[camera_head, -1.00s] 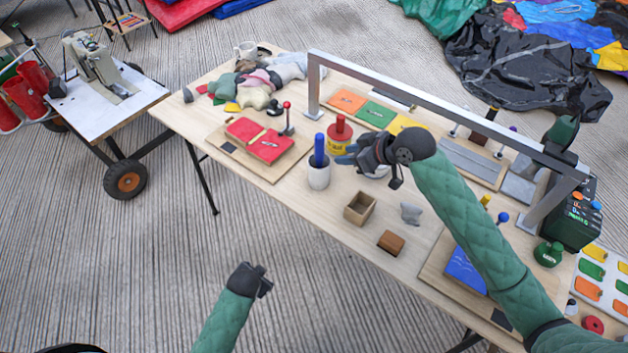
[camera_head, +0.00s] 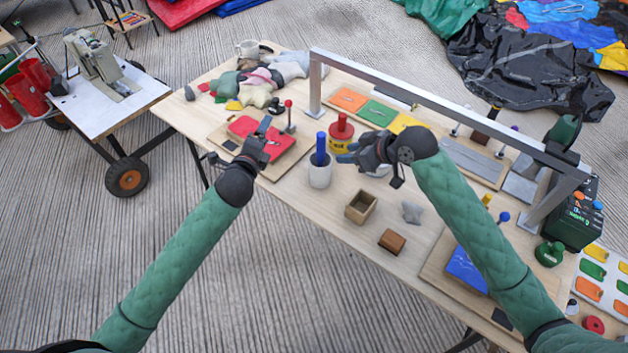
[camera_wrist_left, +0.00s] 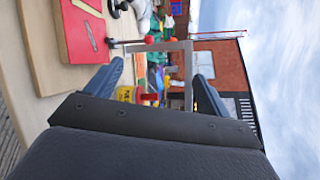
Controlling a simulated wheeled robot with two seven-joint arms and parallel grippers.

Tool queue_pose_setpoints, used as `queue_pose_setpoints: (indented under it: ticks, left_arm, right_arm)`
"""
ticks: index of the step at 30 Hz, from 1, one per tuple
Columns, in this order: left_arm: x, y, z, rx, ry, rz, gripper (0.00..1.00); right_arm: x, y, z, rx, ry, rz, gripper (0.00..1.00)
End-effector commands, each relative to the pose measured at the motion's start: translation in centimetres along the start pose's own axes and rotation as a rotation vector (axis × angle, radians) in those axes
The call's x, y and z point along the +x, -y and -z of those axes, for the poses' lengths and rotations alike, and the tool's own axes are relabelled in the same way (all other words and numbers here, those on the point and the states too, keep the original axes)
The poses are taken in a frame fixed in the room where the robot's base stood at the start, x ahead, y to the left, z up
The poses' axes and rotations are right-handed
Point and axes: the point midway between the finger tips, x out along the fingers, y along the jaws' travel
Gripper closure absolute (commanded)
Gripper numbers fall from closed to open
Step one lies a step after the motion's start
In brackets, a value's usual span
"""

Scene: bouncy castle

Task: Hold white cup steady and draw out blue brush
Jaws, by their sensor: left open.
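The white cup (camera_head: 320,175) stands upright on the wooden table, with the blue brush (camera_head: 320,149) upright in it. The brush's lower part is hidden inside the cup. My right gripper (camera_head: 344,154) is just right of the cup, fingers pointing left toward it; a small gap seems to separate it from the cup, and how far the fingers are apart is unclear. My left gripper (camera_head: 238,141) is open and empty, left of the cup, in front of the red board. Its two spread fingers also show in the left wrist view (camera_wrist_left: 160,72).
A red and yellow canister (camera_head: 341,135) stands close behind the cup. A wooden box (camera_head: 360,207) and a brown block (camera_head: 392,241) lie to the right front. A metal frame (camera_head: 430,100) spans the table's back. A red-topped lever (camera_head: 288,115) rises near my left gripper.

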Motion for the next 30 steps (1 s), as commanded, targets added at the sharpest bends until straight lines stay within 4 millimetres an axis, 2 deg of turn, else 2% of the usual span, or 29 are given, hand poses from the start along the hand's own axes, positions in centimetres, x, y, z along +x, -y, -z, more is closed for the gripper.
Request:
queue_pose_setpoints:
  ticks: [2, 8, 18, 22, 30]
  left_arm:
    - [0.0, 0.1, 1.5, 0.094, -0.018, -0.004, 0.19]
    - [-0.4, -1.7, 6.6, 0.353, -0.077, -0.063, 0.19]
    - [-2.5, -5.0, 16.0, 0.868, -0.233, -0.129, 0.19]
    - [-2.8, -5.4, 17.8, 1.037, -0.27, -0.126, 0.19]
    - [-2.1, -5.2, 17.9, 1.224, -0.273, -0.104, 0.19]
  right_arm:
    - [0.0, 0.0, 0.0, 0.0, 0.0, 0.0, 0.64]
    - [0.0, 0.0, 0.0, 0.0, 0.0, 0.0, 0.64]
    - [0.0, 0.0, 0.0, 0.0, 0.0, 0.0, 0.64]
    - [0.0, 0.0, 0.0, 0.0, 0.0, 0.0, 0.64]
    - [0.0, 0.0, 0.0, 0.0, 0.0, 0.0, 0.64]
